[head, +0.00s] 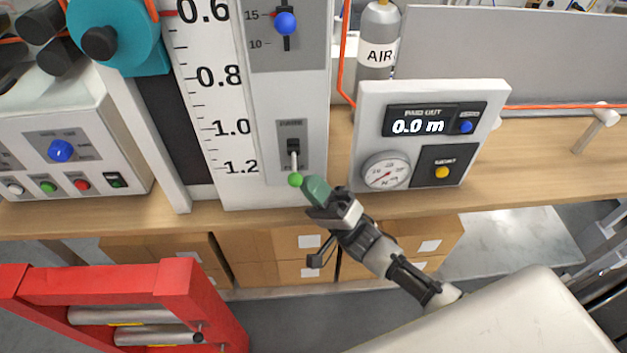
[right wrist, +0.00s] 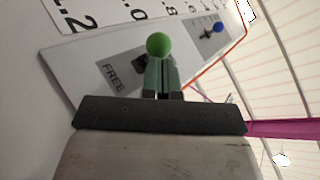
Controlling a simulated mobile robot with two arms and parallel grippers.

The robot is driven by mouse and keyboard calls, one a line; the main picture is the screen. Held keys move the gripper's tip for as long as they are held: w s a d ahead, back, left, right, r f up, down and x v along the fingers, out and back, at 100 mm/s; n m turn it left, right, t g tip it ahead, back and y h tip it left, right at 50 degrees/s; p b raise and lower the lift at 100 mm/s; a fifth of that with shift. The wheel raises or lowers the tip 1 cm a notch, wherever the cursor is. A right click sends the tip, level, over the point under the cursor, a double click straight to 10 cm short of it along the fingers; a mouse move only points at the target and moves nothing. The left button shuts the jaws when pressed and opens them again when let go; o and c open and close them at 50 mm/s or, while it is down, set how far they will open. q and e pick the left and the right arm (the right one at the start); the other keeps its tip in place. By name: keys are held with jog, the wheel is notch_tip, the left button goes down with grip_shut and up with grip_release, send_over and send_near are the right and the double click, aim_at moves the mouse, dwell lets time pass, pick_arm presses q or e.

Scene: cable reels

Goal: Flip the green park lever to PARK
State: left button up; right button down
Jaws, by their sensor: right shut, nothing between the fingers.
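The green park lever (head: 295,179) has a green ball knob on a pale stem. It sits on a grey plate (head: 292,133) on the white panel and points down in the head view. In the right wrist view the knob (right wrist: 158,45) is just beyond my fingertips, and the word FREE shows on the plate beside it. My right gripper (head: 313,188) has green fingertips that are shut and empty. They are right by the knob, at its lower right in the head view. I cannot tell whether they touch it. My left gripper is not in view.
A blue-knobbed slider (head: 286,23) is higher on the same panel. A white box (head: 430,90) with a 0.0 m display, gauge and yellow button stands to the right. A red frame with rollers (head: 130,290) stands at lower left. Bare wooden bench (head: 540,160) lies farther right.

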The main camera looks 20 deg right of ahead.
jog(key=r+m+h+p, duration=0.1)
jog(key=m+h+p, duration=0.1)
jog(key=m, duration=0.1)
jog(key=s+m+t+h+p, duration=0.1)
jog(key=m+h+p, duration=0.2)
jog(key=r+m+t+h+p, duration=0.1)
jog(key=m+h+p, duration=0.2)
jog(key=shift+s+a+r, duration=0.15)
jog(key=shift+a+r, duration=0.05)
jog(key=shift+r, duration=0.15)
jog(key=shift+f, duration=0.1)
